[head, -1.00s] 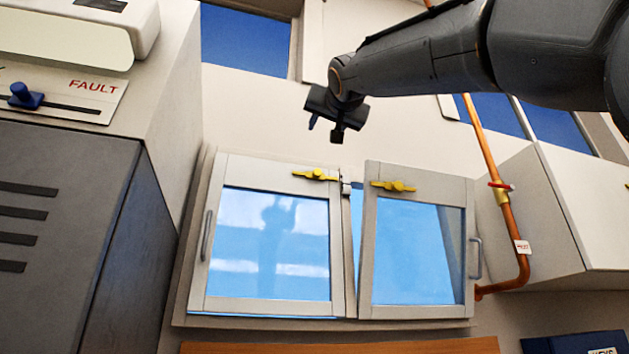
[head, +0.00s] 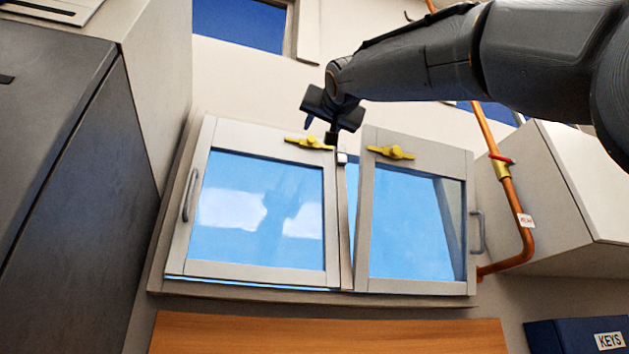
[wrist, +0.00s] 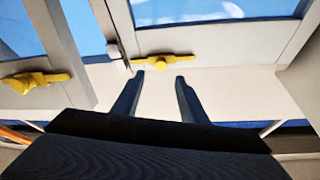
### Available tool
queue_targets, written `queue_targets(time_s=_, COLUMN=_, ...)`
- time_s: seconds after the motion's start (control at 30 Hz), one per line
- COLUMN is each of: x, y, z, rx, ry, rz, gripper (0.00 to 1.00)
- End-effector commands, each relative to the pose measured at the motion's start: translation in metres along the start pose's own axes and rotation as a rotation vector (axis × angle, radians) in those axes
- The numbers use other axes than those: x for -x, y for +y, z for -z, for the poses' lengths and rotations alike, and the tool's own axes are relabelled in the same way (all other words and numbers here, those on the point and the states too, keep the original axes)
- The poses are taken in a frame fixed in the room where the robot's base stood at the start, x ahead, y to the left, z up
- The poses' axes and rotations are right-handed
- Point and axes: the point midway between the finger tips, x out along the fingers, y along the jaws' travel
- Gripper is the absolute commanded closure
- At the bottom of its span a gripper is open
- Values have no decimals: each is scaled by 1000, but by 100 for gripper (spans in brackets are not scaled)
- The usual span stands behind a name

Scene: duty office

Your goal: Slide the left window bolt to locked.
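The left window bolt (head: 308,143) is a yellow sliding bolt on the top rail of the left window (head: 230,138). In the wrist view this bolt (wrist: 165,62) lies just beyond my fingertips, with a small pale bracket (wrist: 118,66) close to its left end. A narrow gap seems to separate bolt and bracket. My gripper (head: 320,130) is at the bolt's right part in the head view, one finger partly covering its end. In the wrist view my gripper (wrist: 160,76) is open with nothing between its fingers. I cannot tell whether a finger touches the bolt.
The right window (head: 460,155) stands ajar, with its own yellow bolt (head: 391,152). A copper pipe (head: 515,215) and a pale cabinet (head: 580,185) are on the right. A grey cabinet (head: 90,150) stands close on the left. A blue KEYS box (head: 560,338) is at the lower right.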

Motion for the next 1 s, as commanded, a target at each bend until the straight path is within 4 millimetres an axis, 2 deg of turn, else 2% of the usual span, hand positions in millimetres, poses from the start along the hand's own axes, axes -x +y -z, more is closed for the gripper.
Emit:
queue_targets(time_s=0.3, x=-43, y=-2, z=3, rx=0, ry=-3, rz=0, gripper=61)
queue_targets(time_s=0.5, x=-62, y=-1, z=2, rx=0, ry=-2, rz=-1, gripper=61)
queue_targets(time_s=0.97, x=-70, y=1, z=0, rx=1, ry=0, rz=-3, gripper=61)
queue_targets(time_s=1.0, x=-70, y=1, z=0, rx=1, ry=0, rz=-3, gripper=66)
